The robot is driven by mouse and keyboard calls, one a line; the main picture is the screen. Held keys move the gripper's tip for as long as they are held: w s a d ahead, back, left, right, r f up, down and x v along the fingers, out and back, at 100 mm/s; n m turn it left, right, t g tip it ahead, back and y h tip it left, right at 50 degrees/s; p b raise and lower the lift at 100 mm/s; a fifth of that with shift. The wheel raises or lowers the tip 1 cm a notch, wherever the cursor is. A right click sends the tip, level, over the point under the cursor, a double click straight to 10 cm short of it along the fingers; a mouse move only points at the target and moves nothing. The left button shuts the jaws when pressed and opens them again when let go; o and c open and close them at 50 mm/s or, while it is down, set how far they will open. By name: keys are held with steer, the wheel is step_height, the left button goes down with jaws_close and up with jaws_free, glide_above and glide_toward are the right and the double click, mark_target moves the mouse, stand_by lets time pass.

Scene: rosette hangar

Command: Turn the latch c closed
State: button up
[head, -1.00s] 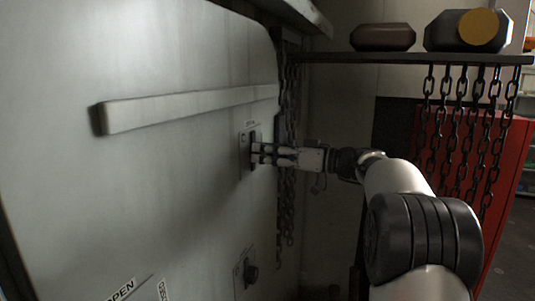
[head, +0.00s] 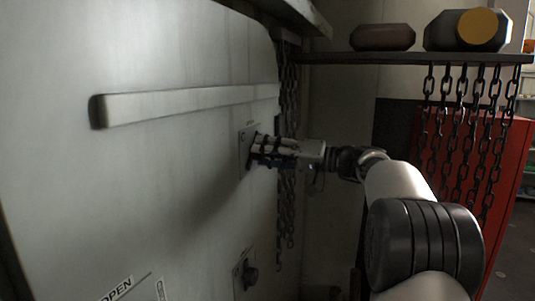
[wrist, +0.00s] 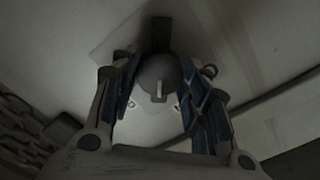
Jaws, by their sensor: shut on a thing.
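The latch in my grip is a dark round knob (wrist: 155,70) with a pale line on its face, between my fingers in the wrist view. Its plate (head: 242,138) is fixed to the pale wall panel in the head view, and its lettering is too small to read. My gripper (head: 256,148) reaches the plate from the right and is shut on the latch, hiding most of it. In the wrist view, the blue-padded fingers of my gripper (wrist: 160,80) stand either side of the knob. The fingers look rolled about the wrist axis in the head view.
A second dark knob (head: 250,274) is on a plate lower on the panel. An "OPEN" label (head: 117,289) is at the bottom left. A long raised bar (head: 185,105) crosses the panel. Chains (head: 287,210) hang behind my gripper, and a shelf (head: 400,58) is above right.

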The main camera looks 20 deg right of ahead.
steer(key=shift+m+p, duration=1.9)
steer(key=shift+m, duration=3.2)
steer(key=o, duration=1)
steer(key=shift+o, duration=0.2)
steer(key=v, duration=1.2)
